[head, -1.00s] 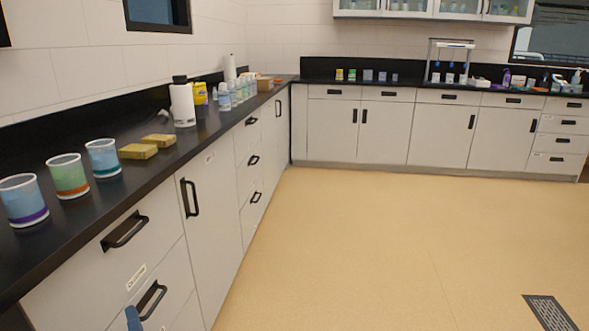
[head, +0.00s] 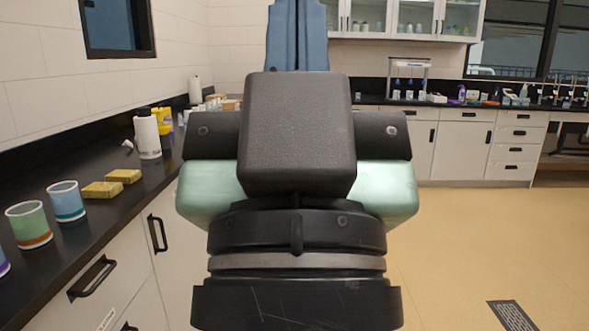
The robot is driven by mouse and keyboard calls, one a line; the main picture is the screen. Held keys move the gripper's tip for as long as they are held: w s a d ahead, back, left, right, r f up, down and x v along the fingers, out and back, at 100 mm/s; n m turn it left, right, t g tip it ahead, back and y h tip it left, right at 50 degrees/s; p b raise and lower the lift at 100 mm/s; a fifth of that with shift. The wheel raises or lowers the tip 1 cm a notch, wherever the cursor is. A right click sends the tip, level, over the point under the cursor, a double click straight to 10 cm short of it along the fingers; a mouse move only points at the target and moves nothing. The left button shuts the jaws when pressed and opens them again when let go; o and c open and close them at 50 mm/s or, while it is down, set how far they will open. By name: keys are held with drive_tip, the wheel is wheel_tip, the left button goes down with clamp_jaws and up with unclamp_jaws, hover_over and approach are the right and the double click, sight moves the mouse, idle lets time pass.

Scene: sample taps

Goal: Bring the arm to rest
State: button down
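My arm fills the middle of the head view, with its black and pale green links close to the camera and a blue link rising upward out of the top of the picture. My gripper is not in view, so I cannot see whether it is open or shut. The arm hides part of the back counter and the floor behind it.
Drawers with protruding handles (head: 92,277) face the floor. The floor (head: 460,240) at right is clear, with a grate (head: 511,316).

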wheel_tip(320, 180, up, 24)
drive_tip(key=p, duration=2.1)
drive_tip(key=shift+p, duration=0.3)
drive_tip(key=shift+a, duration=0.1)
